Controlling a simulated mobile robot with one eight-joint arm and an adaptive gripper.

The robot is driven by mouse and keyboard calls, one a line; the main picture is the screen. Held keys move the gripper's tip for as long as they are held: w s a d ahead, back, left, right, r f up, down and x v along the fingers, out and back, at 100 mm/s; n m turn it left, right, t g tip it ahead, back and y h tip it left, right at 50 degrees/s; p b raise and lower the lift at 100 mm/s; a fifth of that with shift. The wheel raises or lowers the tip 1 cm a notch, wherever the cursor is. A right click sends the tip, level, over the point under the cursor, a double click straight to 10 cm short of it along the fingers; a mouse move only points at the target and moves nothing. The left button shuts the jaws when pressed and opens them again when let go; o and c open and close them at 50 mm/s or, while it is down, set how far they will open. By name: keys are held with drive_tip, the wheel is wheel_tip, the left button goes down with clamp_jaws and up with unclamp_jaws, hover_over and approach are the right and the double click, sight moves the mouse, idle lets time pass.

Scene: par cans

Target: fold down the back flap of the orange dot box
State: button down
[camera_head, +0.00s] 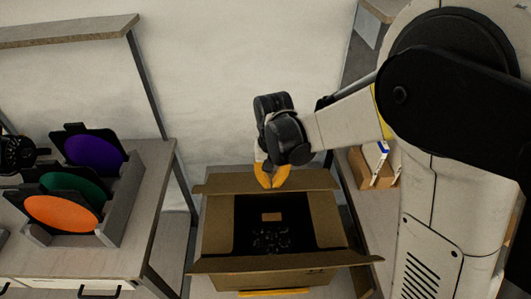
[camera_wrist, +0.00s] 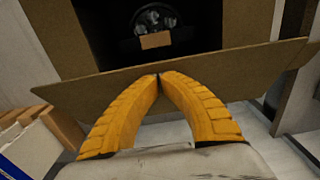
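The back flap (camera_head: 225,184) is raised along the far edge, and the front flap (camera_head: 290,263) sticks out at the near edge. My gripper (camera_head: 272,186) is over the middle of the back flap, its yellow fingers pointing down. In the wrist view the fingertips (camera_wrist: 158,77) meet with nothing between them, over the flap (camera_wrist: 90,92) close to its inner edge. Contact with the flap is unclear.
A bench (camera_head: 155,215) at left holds a rack (camera_head: 122,205) with purple, green and orange discs. A grey shelf (camera_head: 70,32) is above it. At right, a small brown box (camera_head: 372,170) rests on another surface. A pale wall is close behind the box.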

wheel_tip(320, 180, down, 5)
drive_tip(key=b, duration=0.3)
drive_tip(key=shift+r, duration=0.1)
idle(0.4)
drive_tip(key=shift+r, duration=0.1)
wheel_tip(320, 180, up, 12)
drive_tip(key=p, duration=0.8)
idle(0.4)
